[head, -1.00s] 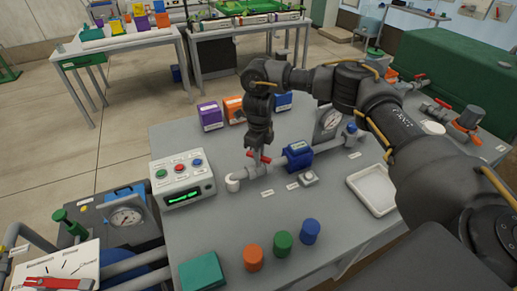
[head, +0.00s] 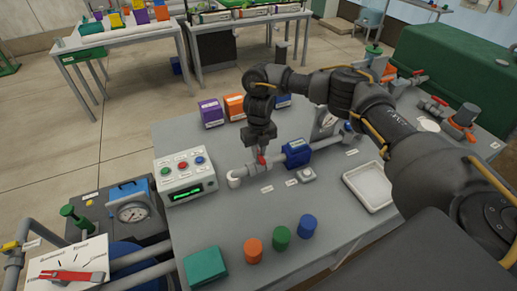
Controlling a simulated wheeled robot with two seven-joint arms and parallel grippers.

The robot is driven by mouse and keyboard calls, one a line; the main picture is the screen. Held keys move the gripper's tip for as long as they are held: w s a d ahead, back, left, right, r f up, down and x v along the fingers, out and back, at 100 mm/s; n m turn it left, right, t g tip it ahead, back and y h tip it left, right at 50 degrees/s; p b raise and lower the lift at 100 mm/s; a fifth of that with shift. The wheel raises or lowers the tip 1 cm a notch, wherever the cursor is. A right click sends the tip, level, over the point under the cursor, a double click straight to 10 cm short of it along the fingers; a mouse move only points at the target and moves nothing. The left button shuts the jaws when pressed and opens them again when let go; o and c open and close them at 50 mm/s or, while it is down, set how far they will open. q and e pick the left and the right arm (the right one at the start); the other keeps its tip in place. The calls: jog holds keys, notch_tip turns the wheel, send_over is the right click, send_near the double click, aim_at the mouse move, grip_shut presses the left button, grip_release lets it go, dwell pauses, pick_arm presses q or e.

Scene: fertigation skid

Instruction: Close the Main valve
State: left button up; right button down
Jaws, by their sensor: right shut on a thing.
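A small valve with a red handle (head: 262,160) sits on a grey pipe (head: 251,169) on the grey bench, between a white elbow end and a blue inline unit (head: 296,152). My right gripper (head: 260,152) points down over this valve and is shut on the red handle; its fingers hide part of it. The handle now lies across the pipe. Small white labels lie on the bench near the pipe, but I cannot read which one says Main. My left gripper is not in view.
A control box (head: 184,174) with coloured buttons stands left of the pipe. Orange (head: 253,250), green and blue cylinders and a teal box (head: 205,265) stand in front. A white tray (head: 369,186) lies to the right. A red lever (head: 70,276) sits on a dial plate at lower left.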

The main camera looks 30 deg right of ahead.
aim_at(259, 154)
dwell(0.3)
jog(key=c, duration=1.4)
grip_release()
jog(key=shift+o, duration=0.2)
jog(key=shift+r, duration=0.1)
notch_tip(259, 154, up, 11)
jog(key=shift+f, duration=0.2)
